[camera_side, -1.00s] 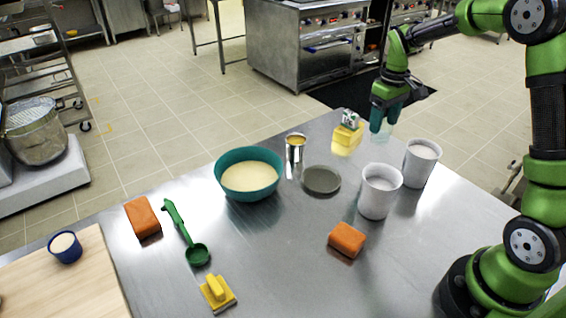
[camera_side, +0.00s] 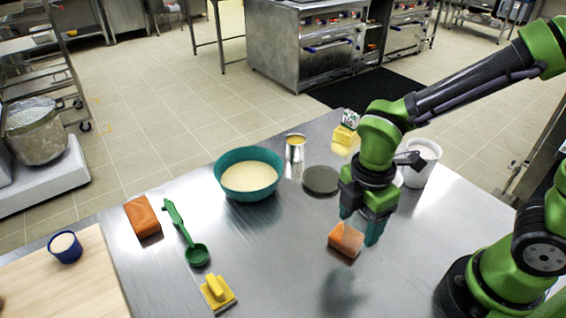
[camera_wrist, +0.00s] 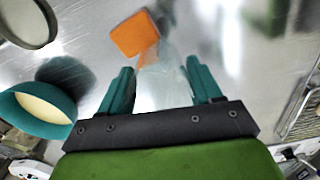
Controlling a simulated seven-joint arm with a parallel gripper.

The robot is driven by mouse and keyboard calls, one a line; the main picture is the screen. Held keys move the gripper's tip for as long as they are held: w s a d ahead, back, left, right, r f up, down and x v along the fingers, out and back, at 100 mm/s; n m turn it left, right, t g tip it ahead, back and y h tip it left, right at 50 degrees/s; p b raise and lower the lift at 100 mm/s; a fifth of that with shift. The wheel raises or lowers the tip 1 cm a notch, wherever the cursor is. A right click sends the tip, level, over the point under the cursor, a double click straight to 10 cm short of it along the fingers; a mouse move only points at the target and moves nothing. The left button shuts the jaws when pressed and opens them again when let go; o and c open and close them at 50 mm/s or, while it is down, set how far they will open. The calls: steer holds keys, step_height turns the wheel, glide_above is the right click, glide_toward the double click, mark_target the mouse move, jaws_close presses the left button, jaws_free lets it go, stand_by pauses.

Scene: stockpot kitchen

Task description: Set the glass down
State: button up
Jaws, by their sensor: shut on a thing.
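My gripper (camera_side: 362,228) is shut on a clear glass (camera_wrist: 165,82), low over the right part of the steel table. The glass is see-through and faint; in the wrist view it shows between the two teal fingers. An orange block (camera_side: 346,240) lies on the table close to the fingers in the side view; it also shows just beyond the glass in the wrist view (camera_wrist: 134,34). I cannot tell whether the base of the glass touches the table.
A white container (camera_side: 423,165) stands behind my gripper, which largely hides a second one. Steel table in front (camera_side: 290,285) is bare.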

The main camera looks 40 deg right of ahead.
steer(key=shift+s+d+f+n, duration=0.15)
steer(key=shift+s+f+n, duration=0.3)
steer(key=shift+n, duration=0.15)
steer(key=shift+w, duration=0.2)
steer(key=shift+w+a+f, duration=0.85)
steer(key=shift+w+a, duration=0.45)
steer(key=shift+w, duration=1)
steer(key=shift+w+a+f, duration=0.8)
steer(key=shift+w+a, duration=0.55)
steer(key=shift+w, duration=0.95)
steer(key=shift+w+a+f, duration=0.85)
steer(key=shift+w+a, duration=0.45)
steer(key=shift+w, duration=1)
steer(key=shift+f, duration=0.2)
steer(key=o, duration=1.2)
steer(key=shift+c, duration=0.2)
